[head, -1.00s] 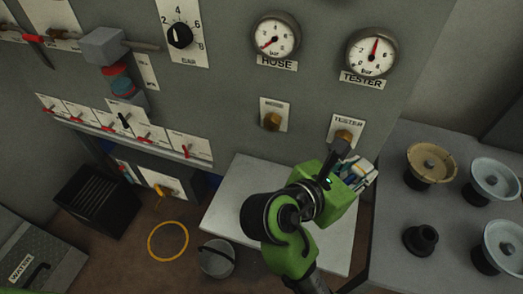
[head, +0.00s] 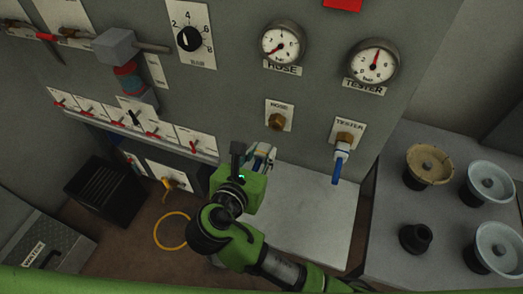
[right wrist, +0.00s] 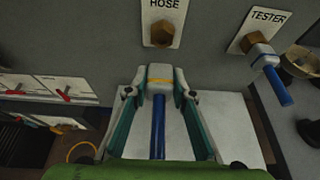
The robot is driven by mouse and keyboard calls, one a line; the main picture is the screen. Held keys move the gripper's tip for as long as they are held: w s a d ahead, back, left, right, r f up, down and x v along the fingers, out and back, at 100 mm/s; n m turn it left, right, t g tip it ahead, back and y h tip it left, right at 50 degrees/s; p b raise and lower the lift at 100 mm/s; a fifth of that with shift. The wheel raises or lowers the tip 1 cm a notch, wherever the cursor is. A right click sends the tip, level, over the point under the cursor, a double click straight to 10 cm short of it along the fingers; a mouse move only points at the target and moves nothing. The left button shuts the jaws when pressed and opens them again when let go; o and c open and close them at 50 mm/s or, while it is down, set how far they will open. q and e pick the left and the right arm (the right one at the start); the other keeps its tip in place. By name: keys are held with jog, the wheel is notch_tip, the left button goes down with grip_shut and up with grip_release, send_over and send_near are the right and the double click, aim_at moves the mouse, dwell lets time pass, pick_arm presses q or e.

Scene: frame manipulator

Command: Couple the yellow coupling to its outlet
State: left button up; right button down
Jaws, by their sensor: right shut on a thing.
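My right gripper (head: 264,154) is below the HOSE outlet (head: 278,122). In the right wrist view, the gripper (right wrist: 159,92) is shut on a pale coupling with a yellow band (right wrist: 160,81) and a blue tail. The coupling points at the panel. The brass HOSE outlet (right wrist: 162,33) is bare and shows just above the coupling, with a gap between them in the picture. My left gripper is not in view.
The HOSE gauge (head: 283,44) and TESTER gauge (head: 372,65) are on the panel above the outlets. A pale board (head: 310,215) lies below. A side table (head: 388,180) at right bears several round fittings. Red-handled switches (head: 151,132) line the panel at left.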

jog(key=shift+w, duration=0.1)
jog(key=shift+w+d+f+b, duration=0.1)
jog(key=shift+w+d+b, duration=0.15)
jog(key=shift+w+b, duration=0.35)
jog(key=shift+w+d+f+b, duration=0.1)
jog(key=shift+w+d+b, duration=0.1)
jog(key=shift+w+b, duration=0.35)
jog(key=shift+w+d+r+b, duration=0.1)
jog(key=shift+w+d+b, duration=0.15)
jog(key=shift+w+b, duration=0.4)
jog(key=shift+w+d+r+b, duration=0.1)
jog(key=shift+w+d+b, duration=0.2)
jog(key=shift+w, duration=0.55)
jog(key=shift+p, duration=0.9)
jog(key=shift+r, duration=0.1)
jog(key=shift+p, duration=0.95)
jog(key=shift+p, duration=0.85)
